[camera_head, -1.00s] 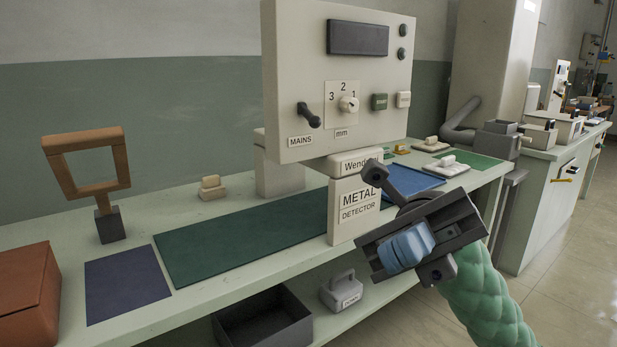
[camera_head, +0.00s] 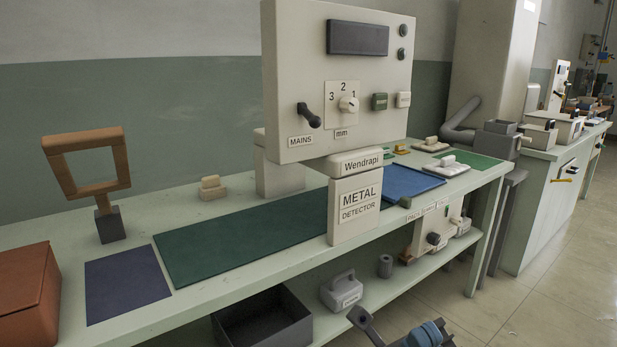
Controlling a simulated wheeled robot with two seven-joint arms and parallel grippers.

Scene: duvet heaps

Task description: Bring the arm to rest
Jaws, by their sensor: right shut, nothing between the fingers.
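My right gripper (camera_head: 360,318) shows only in part at the bottom edge of the head view, right of centre. A dark finger and a blue part of the wrist show; the rest is cut off by the frame. It is shut and empty, low in front of the bench and apart from everything around it. My left gripper is not in view.
The pale green bench (camera_head: 225,289) carries a metal detector panel (camera_head: 340,80), a wooden frame (camera_head: 118,165) and a brown box (camera_head: 28,290). Its lower shelf holds a dark open bin (camera_head: 262,322) and a grey weight (camera_head: 341,291). Floor (camera_head: 545,310) is clear at right.

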